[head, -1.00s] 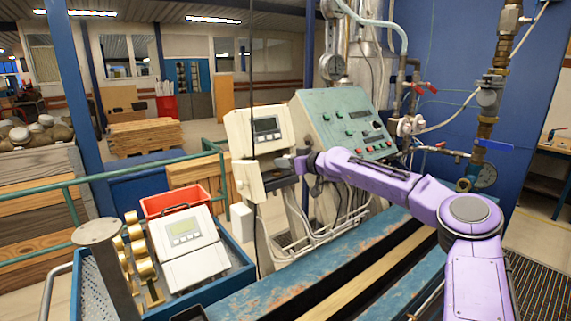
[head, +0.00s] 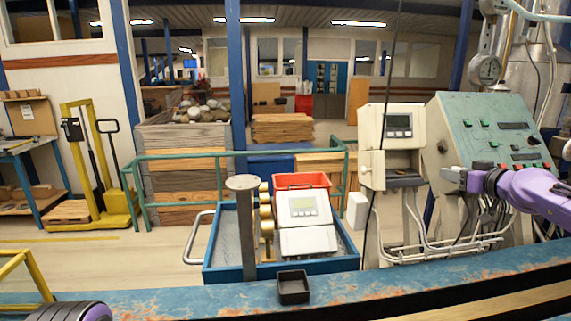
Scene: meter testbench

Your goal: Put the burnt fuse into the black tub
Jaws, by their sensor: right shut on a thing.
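The black tub (head: 293,287) stands open on the blue bench at the lower middle and looks empty. My right gripper (head: 449,177) is at the right, just right of the beige meter box (head: 391,130), with its jaws toward the box. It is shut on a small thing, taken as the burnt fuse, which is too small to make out. The box's lower part shows a dark opening, with a small beige cover (head: 372,170) at its left. My left gripper is out of view.
A blue trolley (head: 333,265) behind the tub carries a white meter (head: 303,222), brass fittings (head: 266,213) and a red crate (head: 302,180). A grey post (head: 244,225) rises beside them. The green control panel (head: 490,135) stands behind my right arm. The blue bench (head: 190,303) is clear left of the tub.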

